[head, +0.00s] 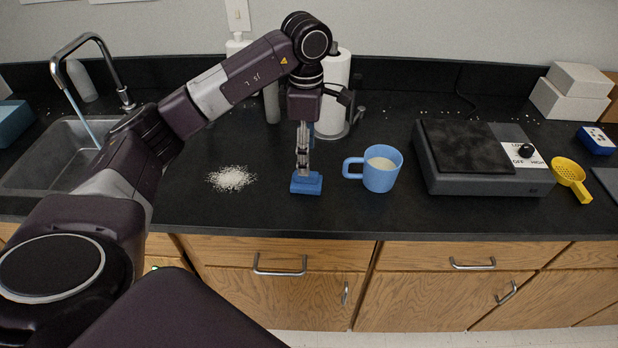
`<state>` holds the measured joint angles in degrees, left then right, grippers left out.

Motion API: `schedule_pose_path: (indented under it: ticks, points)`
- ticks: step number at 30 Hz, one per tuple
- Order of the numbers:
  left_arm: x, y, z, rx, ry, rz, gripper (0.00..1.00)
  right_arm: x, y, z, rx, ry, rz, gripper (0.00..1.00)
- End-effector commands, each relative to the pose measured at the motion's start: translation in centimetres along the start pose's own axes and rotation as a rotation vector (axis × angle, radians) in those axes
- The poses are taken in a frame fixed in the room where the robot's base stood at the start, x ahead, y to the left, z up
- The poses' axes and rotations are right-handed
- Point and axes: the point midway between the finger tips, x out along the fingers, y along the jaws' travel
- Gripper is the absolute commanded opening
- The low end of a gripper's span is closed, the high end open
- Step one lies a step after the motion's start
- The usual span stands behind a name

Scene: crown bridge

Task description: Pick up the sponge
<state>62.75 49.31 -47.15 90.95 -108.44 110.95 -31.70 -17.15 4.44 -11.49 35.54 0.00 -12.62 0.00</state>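The sponge (306,186) is a small blue block on the black counter, left of the blue mug. My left gripper (302,170) points straight down above it, with its fingertips at the sponge's top or just behind it. The fingers look narrow from this angle, and I cannot tell whether they are open or closed on the sponge. The sponge appears to rest on the counter. My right gripper is not in view.
A blue mug (381,168) with pale contents stands just right of the sponge. White grains (231,178) lie to its left. A paper towel roll (335,85) stands behind, a hot plate (484,158) and yellow strainer (572,178) to the right. The sink (45,160) is at left.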

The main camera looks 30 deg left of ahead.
Motion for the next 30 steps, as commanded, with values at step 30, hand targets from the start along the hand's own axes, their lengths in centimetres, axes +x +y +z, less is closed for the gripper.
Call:
schedule_pose_path:
  ticks: [30]
  points:
    - [6.7, -0.9, 0.2, 0.002, -0.004, -0.001, 0.37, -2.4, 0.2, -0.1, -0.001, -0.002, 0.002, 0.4]
